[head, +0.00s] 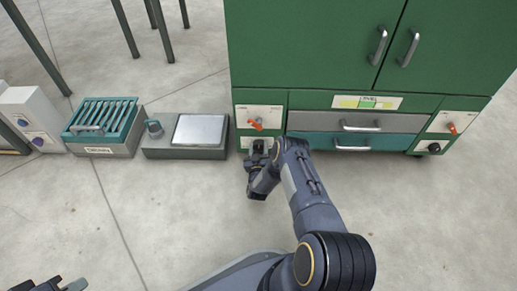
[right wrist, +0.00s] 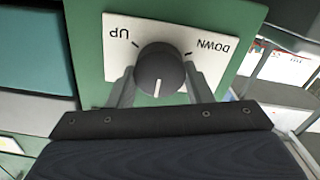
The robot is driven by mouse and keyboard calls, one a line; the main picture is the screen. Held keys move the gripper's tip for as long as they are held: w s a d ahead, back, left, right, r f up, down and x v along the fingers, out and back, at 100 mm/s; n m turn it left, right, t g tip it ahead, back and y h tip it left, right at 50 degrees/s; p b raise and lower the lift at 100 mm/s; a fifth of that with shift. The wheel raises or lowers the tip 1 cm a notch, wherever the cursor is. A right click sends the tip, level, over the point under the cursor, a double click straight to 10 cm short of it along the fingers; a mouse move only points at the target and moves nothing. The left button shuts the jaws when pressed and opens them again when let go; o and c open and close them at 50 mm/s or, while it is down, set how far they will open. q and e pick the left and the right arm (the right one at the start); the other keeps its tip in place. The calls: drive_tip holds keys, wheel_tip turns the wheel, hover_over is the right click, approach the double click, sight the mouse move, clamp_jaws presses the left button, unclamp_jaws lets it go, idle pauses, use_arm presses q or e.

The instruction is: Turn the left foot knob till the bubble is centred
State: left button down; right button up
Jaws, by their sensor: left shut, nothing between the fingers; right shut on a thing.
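The left foot knob (right wrist: 160,72) is a round black dial on a white plate (right wrist: 205,28) marked UP and DOWN. Its white line points toward the bottom of the right wrist view. My right gripper (right wrist: 157,88) is shut on the knob, one finger on each side. In the head view my right gripper (head: 258,150) is at the cabinet's lower left foot and mostly covers the knob. The level gauge (head: 367,102) is a strip with yellow and green bands above the drawers; its bubble is too small to place. My left gripper (head: 52,286) is shut and empty at the bottom left.
The green cabinet (head: 300,40) has a grey drawer (head: 400,122) and a teal drawer (head: 400,141). Orange levers (head: 255,124) sit on its front at both sides. A dark box with a metal plate (head: 200,129) and a teal slotted crate (head: 105,120) stand left. The front floor is open.

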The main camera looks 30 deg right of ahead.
drive_tip(key=m, duration=0.4)
drive_tip(key=shift+s, duration=0.1)
drive_tip(key=m, duration=0.4)
drive_tip(key=shift+d, duration=0.1)
drive_tip(key=m, duration=0.4)
drive_tip(key=shift+s+f+m, duration=0.1)
drive_tip(key=shift+f+m, duration=0.05)
drive_tip(key=shift+m, duration=1.95)
drive_tip(key=o, duration=1)
drive_tip(key=shift+d, duration=0.1)
